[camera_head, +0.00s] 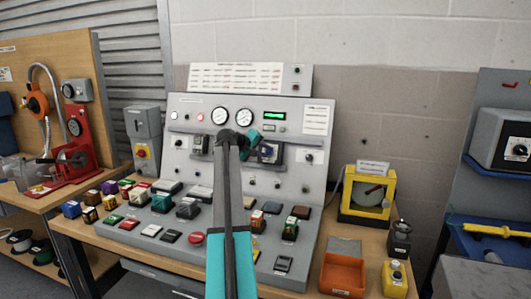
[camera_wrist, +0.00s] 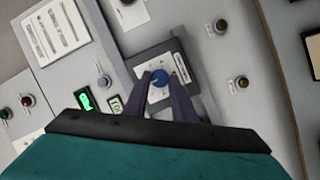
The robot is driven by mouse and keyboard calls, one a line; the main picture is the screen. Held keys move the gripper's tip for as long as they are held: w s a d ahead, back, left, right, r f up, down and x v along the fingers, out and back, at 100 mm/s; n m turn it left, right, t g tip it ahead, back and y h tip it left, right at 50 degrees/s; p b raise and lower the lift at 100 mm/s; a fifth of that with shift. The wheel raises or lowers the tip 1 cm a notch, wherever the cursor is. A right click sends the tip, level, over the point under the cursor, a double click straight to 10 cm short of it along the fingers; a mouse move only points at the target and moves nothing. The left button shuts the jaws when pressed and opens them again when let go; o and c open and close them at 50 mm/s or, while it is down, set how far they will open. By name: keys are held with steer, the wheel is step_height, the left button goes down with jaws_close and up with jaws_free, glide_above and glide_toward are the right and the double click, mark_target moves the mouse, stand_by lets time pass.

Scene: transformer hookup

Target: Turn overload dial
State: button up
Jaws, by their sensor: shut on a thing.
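The overload dial (camera_wrist: 159,81) is a small blue knob on a dark square unit with a light face plate (camera_wrist: 182,66), seen in the wrist view. My gripper (camera_wrist: 161,78) has its two dark fingers on either side of the knob, shut on it. In the head view my gripper (camera_head: 262,150) is at the right part of the grey control panel (camera_head: 222,175), in front of the dark unit (camera_head: 271,153). My arm hides part of the panel's middle there, and the knob itself cannot be made out.
Two round gauges (camera_head: 244,115) and a green display (camera_head: 274,115) sit above the unit. Several coloured blocks and switches cover the sloped desk below. A yellow-framed device (camera_head: 369,194) and an orange bin (camera_head: 342,274) stand at the right. A red machine (camera_head: 75,155) is at the left.

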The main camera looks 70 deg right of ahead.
steer(key=shift+s+a+f, duration=0.1)
steer(key=shift+f, duration=0.05)
stand_by(0.3)
steer(key=o, duration=0.9)
steer(key=shift+o, duration=0.8)
steer(key=shift+r, duration=0.2)
steer(key=v, duration=1.3)
steer(key=shift+a+r+b, duration=0.2)
steer(key=shift+a+b, duration=0.05)
steer(key=shift+b, duration=0.15)
